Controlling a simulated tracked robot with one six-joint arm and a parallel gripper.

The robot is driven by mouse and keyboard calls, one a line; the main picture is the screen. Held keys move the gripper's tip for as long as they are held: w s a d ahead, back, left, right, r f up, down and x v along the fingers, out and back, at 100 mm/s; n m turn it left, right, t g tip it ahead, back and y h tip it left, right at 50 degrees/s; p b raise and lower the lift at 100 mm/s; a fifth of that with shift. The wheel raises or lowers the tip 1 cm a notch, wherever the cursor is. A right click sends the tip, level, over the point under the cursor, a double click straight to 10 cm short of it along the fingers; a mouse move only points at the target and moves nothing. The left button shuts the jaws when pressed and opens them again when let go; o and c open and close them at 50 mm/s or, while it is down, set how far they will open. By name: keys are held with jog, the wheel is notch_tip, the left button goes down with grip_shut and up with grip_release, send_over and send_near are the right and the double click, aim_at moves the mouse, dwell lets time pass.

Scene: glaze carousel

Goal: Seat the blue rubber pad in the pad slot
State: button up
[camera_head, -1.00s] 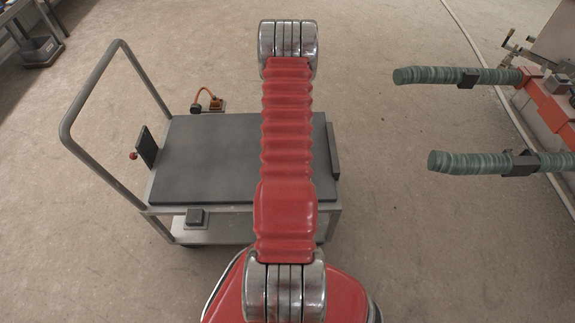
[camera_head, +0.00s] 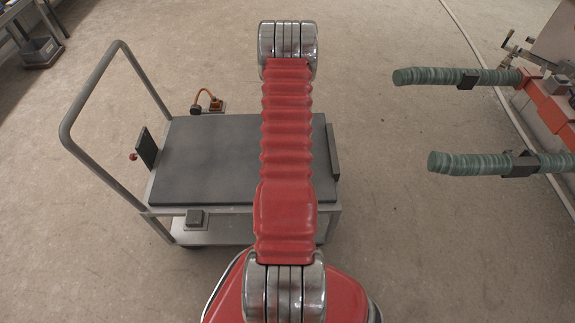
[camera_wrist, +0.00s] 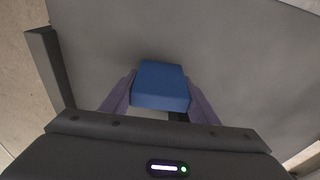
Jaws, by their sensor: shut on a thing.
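The blue rubber pad (camera_wrist: 161,85) is a small blue block in the middle of the wrist view. My gripper (camera_wrist: 160,98) is shut on it, with one purple-grey finger on each side. The pad is over a flat grey surface; whether it touches that surface I cannot tell. The pad slot cannot be made out for sure in either view. In the head view my red arm hides part of the cart, and my gripper and the pad do not show.
A grey cart (camera_head: 222,178) with a dark flat top and tube handle (camera_head: 95,90) stands ahead. A raised ledge (camera_wrist: 49,65) edges the grey surface in the wrist view. Green-wrapped bars (camera_head: 480,163) jut in at the right. Floor between is clear.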

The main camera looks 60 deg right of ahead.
notch_tip(320, 180, up, 10)
dwell(0.6)
jog(key=shift+w, duration=0.1)
dwell(0.4)
jog(key=w+a+r+n, duration=0.2)
jog(key=w+a+n, duration=0.1)
jog(key=w+a, duration=0.8)
jog(key=w+a+r+n, duration=0.2)
jog(key=w+a+n, duration=0.1)
jog(key=w+a, duration=0.8)
jog(key=w+a+r+n, duration=0.1)
jog(key=w+a+n, duration=0.1)
jog(key=a, duration=1.2)
jog(key=w+a+r+n+t+y, duration=0.1)
jog(key=w+a+r+n, duration=0.1)
jog(key=a, duration=1.2)
jog(key=shift+w+a+n+y, duration=0.2)
jog(key=shift+w+n+y, duration=0.1)
jog(key=shift+w+n, duration=0.65)
jog(key=shift+s, duration=0.3)
